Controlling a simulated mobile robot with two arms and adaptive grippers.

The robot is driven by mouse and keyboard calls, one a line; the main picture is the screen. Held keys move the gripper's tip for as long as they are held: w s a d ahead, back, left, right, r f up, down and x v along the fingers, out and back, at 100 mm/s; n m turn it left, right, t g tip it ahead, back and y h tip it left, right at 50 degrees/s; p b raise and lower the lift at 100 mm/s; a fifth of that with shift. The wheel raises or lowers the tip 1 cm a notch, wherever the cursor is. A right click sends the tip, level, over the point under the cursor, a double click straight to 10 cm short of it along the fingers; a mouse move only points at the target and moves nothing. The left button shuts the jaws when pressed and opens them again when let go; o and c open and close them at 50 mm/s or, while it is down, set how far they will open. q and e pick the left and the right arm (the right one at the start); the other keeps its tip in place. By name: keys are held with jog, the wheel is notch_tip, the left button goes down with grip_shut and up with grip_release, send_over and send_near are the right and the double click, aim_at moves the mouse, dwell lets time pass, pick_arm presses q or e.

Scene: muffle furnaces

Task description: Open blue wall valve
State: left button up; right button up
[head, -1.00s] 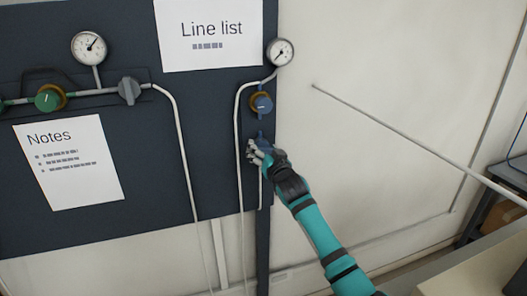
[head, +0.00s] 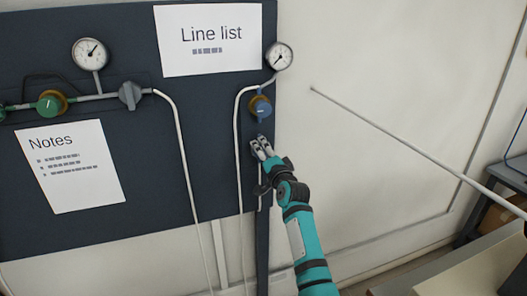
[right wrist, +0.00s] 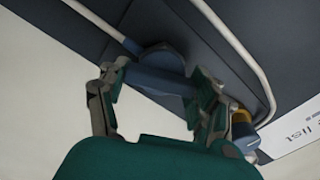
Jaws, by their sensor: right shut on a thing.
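The blue wall valve shows in the right wrist view as a rounded blue-grey body with a bar handle (right wrist: 155,78) between my fingers. My right gripper (right wrist: 160,84) is shut on this handle, with one finger at each end of it. In the head view my right gripper (head: 261,146) is at the right edge of the dark panel, just below a brass regulator with a blue knob (head: 262,109). The fingers hide most of the valve there. How far the handle is turned is hard to tell. My left gripper is not in view.
A round gauge (head: 279,56) sits above the regulator. A pale pipe (head: 238,130) runs down beside the valve. A green knob (head: 48,104) and a grey knob (head: 130,95) are on the left line. A long pale rod (head: 400,142) crosses in front of the wall at right.

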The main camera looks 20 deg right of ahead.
jog(key=shift+m+p, duration=0.7)
jog(key=shift+m, duration=1.5)
jog(key=shift+f, duration=0.1)
jog(key=o, duration=1.2)
jog(key=shift+d, duration=0.1)
